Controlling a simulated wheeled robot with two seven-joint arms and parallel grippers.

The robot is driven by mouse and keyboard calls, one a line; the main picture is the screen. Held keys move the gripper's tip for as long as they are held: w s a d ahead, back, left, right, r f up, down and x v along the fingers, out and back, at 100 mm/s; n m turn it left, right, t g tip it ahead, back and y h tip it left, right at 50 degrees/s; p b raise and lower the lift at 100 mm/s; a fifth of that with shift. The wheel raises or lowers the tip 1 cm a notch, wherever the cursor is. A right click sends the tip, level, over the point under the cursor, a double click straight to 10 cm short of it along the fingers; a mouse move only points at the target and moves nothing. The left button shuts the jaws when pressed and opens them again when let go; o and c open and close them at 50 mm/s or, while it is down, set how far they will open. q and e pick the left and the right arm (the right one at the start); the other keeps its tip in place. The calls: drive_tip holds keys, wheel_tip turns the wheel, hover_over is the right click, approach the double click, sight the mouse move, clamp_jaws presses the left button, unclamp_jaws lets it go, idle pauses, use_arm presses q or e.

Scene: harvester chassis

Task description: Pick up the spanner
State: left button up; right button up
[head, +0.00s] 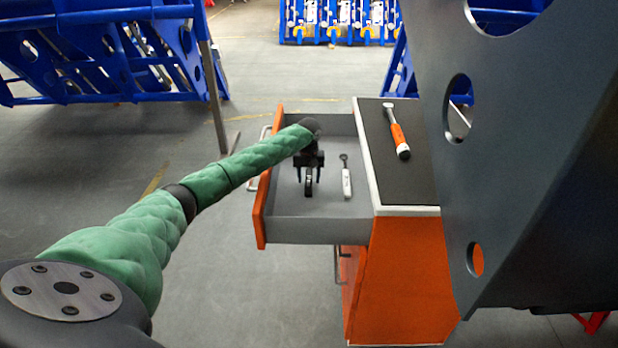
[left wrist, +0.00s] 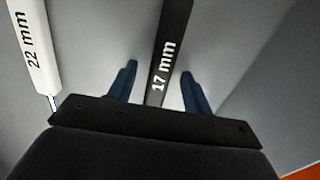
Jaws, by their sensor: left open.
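In the head view a dark spanner (head: 308,183) lies in the open grey drawer, partly hidden by my left gripper (head: 309,182), which hangs over it. In the left wrist view this black spanner (left wrist: 168,62), marked "17 mm", runs between the two blue fingers of my open left gripper (left wrist: 158,85). Whether the fingers touch it I cannot tell. A white-handled spanner (head: 346,181) lies to its right in the drawer; in the left wrist view it is the white handle (left wrist: 35,45) marked "22 mm" at upper left. My right gripper is not in view.
The drawer (head: 300,228) sticks out left from an orange cabinet (head: 400,275). An orange-handled tool (head: 397,132) lies on the cabinet's dark top. A large dark panel with holes (head: 520,150) fills the right side. Blue frames (head: 100,55) stand behind at left.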

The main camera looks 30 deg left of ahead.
use_arm(q)
drive_tip(key=shift+c, duration=0.4)
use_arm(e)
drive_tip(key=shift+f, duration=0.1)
use_arm(q)
clamp_jaws()
